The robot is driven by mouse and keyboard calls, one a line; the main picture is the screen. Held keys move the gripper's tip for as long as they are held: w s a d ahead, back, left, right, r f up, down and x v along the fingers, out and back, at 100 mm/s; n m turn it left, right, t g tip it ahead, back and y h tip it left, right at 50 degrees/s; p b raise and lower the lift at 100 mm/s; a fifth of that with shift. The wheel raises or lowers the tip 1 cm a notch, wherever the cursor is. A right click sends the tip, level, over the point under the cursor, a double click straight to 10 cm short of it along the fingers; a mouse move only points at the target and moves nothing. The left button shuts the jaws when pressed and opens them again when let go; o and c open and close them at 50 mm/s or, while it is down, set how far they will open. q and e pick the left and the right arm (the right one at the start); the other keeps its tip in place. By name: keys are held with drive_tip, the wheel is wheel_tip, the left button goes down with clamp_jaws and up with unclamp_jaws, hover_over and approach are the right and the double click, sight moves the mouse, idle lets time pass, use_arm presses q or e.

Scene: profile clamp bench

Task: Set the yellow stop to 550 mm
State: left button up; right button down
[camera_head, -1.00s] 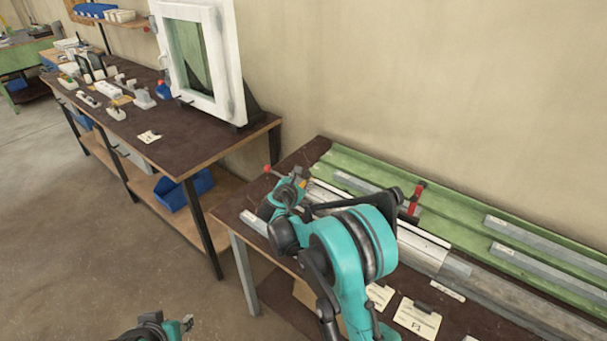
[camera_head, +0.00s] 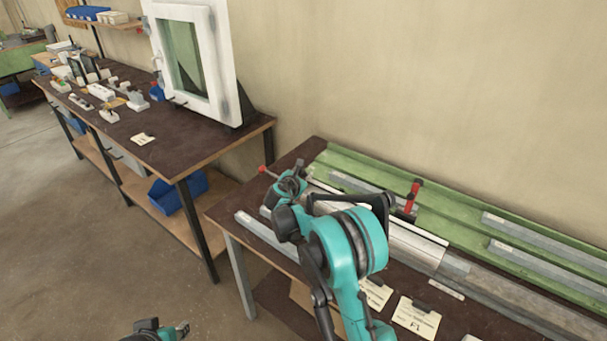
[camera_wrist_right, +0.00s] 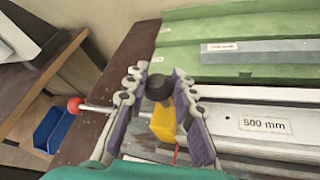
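The yellow stop (camera_wrist_right: 163,124) shows in the right wrist view, with a black knob (camera_wrist_right: 159,87) on top, at the end of the rail near the 500 mm label (camera_wrist_right: 265,125). My right gripper (camera_wrist_right: 160,88) is open, with one finger on each side of the stop. A gap shows on the left; the right finger is close to the stop, and I cannot tell if it touches. In the head view my right gripper (camera_head: 296,174) is over the rail's far left end and the stop is hidden. My left gripper (camera_head: 182,328) is low at the bottom edge, away from the bench.
A lever with a red ball (camera_wrist_right: 75,104) sticks out left of the rail. A red-handled clamp (camera_head: 412,196) stands behind my right arm. Grey profiles (camera_head: 535,230) lie on the green bed (camera_head: 455,212). Paper cards (camera_head: 416,316) lie at the bench front.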

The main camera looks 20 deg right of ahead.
drive_tip(key=w+a, duration=0.1)
drive_tip(key=w, duration=0.1)
drive_tip(key=w+a, duration=0.2)
drive_tip(key=c, duration=1.5)
unclamp_jaws()
drive_tip(key=v, duration=1.2)
